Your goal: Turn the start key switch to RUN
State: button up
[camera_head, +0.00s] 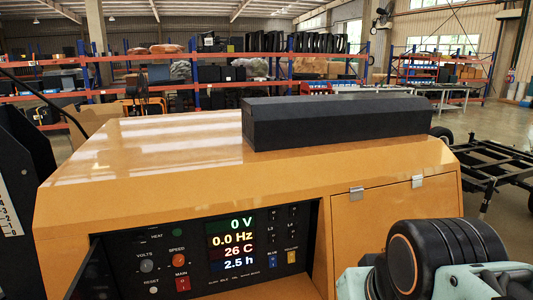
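The recessed control panel (205,280) sits in the front of a yellow-orange machine housing (140,170). Its display (234,246) reads 0 V, 0.0 Hz, 26 C and 2.5 h. To its left are an orange SPEED knob (178,261), a grey VOLTS knob (146,265) and a red MAIN switch (183,283). I cannot make out the start key switch or a RUN mark; the panel's lower part is cut off by the picture's bottom edge. My gripper is out of view; only links of my arm show at the lower right.
A closed panel door (385,225) with two latches is right of the recess, partly behind my arm. A long black box (335,118) lies on the housing's top. A black trailer frame (490,165) stands at the right. Shelving (120,90) lines the back.

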aim_at(140, 238)
jog(key=u, duration=1.25)
jog(key=i+j+z, duration=0.1)
jog(key=j+z, duration=0.2)
jog(key=j, duration=0.45)
jog(key=k+l+z, duration=0.5)
jog(key=i+j+u, duration=0.5)
